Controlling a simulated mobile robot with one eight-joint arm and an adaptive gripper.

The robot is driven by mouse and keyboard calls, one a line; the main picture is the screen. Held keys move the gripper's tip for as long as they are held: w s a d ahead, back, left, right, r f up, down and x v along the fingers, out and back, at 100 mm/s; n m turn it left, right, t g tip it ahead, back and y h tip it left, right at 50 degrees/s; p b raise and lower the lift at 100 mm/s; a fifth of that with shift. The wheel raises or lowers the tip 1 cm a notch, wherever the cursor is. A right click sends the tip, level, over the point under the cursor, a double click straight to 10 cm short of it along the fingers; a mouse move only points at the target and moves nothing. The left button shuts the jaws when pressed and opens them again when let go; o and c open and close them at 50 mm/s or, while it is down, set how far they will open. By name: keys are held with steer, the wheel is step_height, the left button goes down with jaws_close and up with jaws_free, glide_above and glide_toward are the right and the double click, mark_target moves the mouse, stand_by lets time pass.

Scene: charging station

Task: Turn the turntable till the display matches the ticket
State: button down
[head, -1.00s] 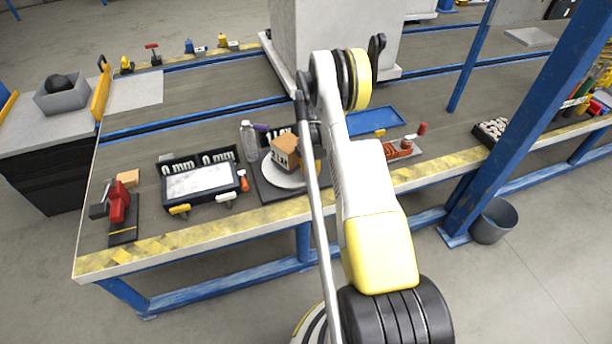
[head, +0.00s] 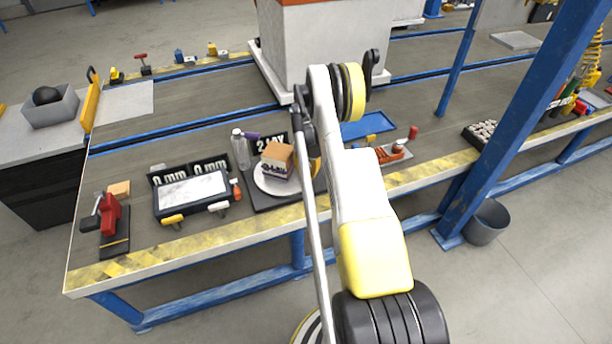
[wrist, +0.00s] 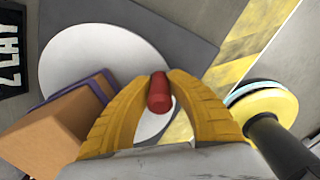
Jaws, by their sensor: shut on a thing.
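The turntable's round white plate (head: 268,184) sits on a dark square base (head: 262,202) near the bench's front edge. A brown-topped block with a white and purple side (head: 277,160) stands on the plate; it also shows in the wrist view (wrist: 50,135). My gripper (head: 314,167), partly hidden by my arm in the head view, has its yellow fingers shut on a small red peg (wrist: 159,92) over the plate's edge. A black sign (head: 272,142) behind the plate reads like "2 LAY". Black panels (head: 190,170) reading like "0 mm" stand behind a white-faced tablet (head: 192,188). I cannot tell which is the ticket.
A clear bottle (head: 241,150) stands close behind the turntable. A red clamp-like tool (head: 109,214) is at the left, a blue tray (head: 368,127) at the right. A large grey block (head: 320,45) stands behind. A blue post (head: 520,90) rises at the right.

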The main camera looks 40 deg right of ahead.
steer(key=shift+d, duration=0.15)
stand_by(0.4)
steer(key=c, duration=1.2)
jaws_free()
steer(key=shift+c, duration=0.2)
step_height(320, 180, up, 12)
steer(key=shift+r, duration=0.1)
